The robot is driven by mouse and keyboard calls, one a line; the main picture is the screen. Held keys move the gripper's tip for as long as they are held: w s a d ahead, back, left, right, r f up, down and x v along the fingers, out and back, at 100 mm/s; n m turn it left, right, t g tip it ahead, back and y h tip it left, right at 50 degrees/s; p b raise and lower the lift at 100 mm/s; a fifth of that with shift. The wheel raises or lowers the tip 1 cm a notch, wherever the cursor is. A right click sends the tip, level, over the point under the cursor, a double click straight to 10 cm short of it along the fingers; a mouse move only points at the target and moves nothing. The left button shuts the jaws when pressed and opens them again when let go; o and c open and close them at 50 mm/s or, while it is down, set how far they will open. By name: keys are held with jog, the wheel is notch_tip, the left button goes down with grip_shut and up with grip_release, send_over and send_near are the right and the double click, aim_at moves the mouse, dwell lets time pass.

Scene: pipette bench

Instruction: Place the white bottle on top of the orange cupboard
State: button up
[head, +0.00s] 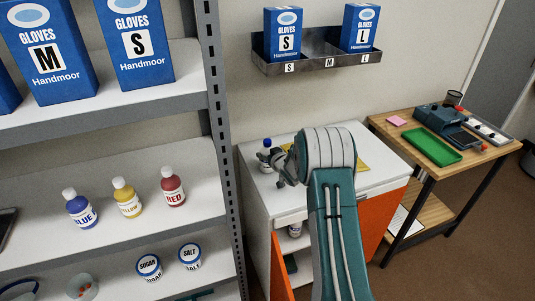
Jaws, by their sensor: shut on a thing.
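The orange cupboard (376,222) stands in the middle, with a white top, orange panels and an open front. A small white bottle with a blue band (266,143) is upright at the back left of the cupboard top. My gripper (271,158) is at the bottle's side and shut on it. My arm crosses over the cupboard and hides part of its top. I cannot tell whether the bottle's base touches the surface. Another small white bottle (295,230) stands inside the cupboard.
A grey shelf rack (216,120) with glove boxes, blue, yellow and red bottles and tubs is at left. A metal wall rack (318,62) holds glove boxes above the cupboard. A wooden table (405,145) with a green tray (432,147) stands at right. A yellow item (363,162) lies behind my arm.

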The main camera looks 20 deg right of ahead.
jog(key=o, duration=1.1)
jog(key=shift+f, duration=0.1)
jog(key=shift+o, duration=0.2)
jog(key=v, duration=1.2)
jog(key=s+a+r+m+g+h, duration=0.1)
jog(key=s+a+r+g+h, duration=0.15)
jog(key=s+r, duration=0.45)
jog(key=s+a+r+g+h, duration=0.1)
jog(key=s+a+r+g, duration=0.15)
jog(key=s+r, duration=0.45)
jog(key=s+a+r+g, duration=0.1)
jog(key=s+a, duration=0.2)
jog(key=s, duration=0.4)
jog(key=s+a+r+g+y, duration=0.1)
jog(key=s+a, duration=0.3)
jog(key=s, duration=0.4)
jog(key=s+a+r+g+y, duration=0.1)
jog(key=s+a+r+g, duration=0.1)
jog(key=s, duration=0.5)
jog(key=shift+s+a+r, duration=0.35)
jog(key=shift+a+r, duration=0.25)
jog(key=shift+a, duration=0.1)
